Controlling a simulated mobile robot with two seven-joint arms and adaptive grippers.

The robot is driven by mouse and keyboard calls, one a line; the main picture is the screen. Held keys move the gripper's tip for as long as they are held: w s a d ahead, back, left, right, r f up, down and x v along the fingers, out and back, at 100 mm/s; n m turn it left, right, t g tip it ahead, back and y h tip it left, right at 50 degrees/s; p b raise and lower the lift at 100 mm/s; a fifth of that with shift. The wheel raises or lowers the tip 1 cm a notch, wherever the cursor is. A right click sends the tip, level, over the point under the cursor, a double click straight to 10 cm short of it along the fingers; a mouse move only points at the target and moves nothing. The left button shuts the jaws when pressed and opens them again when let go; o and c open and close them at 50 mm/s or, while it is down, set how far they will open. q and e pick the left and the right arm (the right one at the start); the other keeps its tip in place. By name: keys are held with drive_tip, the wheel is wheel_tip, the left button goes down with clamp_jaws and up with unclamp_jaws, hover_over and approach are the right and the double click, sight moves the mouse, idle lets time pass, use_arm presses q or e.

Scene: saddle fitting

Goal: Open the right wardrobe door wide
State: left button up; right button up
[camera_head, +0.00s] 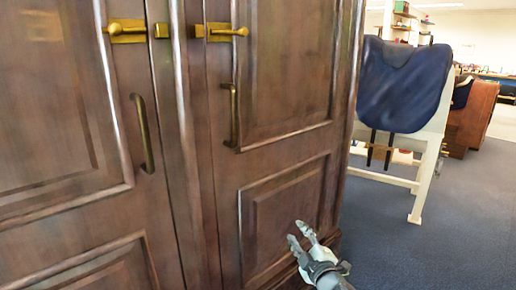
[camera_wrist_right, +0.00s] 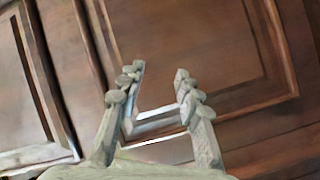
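The right wardrobe door (camera_head: 285,130) is dark brown panelled wood and looks shut in the head view. It has a vertical brass handle (camera_head: 233,115) on its left side and a brass lever latch (camera_head: 219,32) above that. The left wardrobe door (camera_head: 60,140) also looks shut, with its own handle (camera_head: 143,133) and latch (camera_head: 127,31). My right gripper (camera_head: 300,234) is low in front of the right door's lower panel, below and right of the handle. In the right wrist view (camera_wrist_right: 158,82) its fingers are apart with nothing between them. My left gripper is not in view.
A blue saddle-like cover (camera_head: 403,85) rests on a white stand (camera_head: 425,165) to the right of the wardrobe. Brown furniture (camera_head: 474,113) stands farther back. The dark blue floor (camera_head: 440,250) at the lower right is clear.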

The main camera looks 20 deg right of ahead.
drive_tip(key=w+a+r+n+t+y+b, duration=0.1)
drive_tip(key=w+r+n+t, duration=0.1)
drive_tip(key=r, duration=0.3)
drive_tip(key=w+a+r+n+t+y, duration=0.1)
drive_tip(key=r+n+y, duration=0.1)
drive_tip(key=r, duration=0.4)
wheel_tip(320, 180, up, 25)
drive_tip(key=n+g+y+b, duration=0.55)
drive_tip(key=n+y, duration=0.35)
drive_tip(key=n, duration=1.9)
hover_over(235, 141)
drive_tip(key=shift+w+f+t, duration=0.1)
drive_tip(key=shift+w+t, duration=0.35)
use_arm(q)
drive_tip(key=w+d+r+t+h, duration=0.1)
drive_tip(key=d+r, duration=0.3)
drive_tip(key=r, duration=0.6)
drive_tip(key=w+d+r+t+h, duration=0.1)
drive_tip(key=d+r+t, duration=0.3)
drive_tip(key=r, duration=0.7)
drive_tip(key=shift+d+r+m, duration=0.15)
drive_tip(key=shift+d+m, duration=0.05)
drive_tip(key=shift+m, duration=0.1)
use_arm(e)
drive_tip(key=shift+d, duration=0.1)
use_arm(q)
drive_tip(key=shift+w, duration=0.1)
use_arm(e)
drive_tip(key=shift+c, duration=0.2)
clamp_jaws()
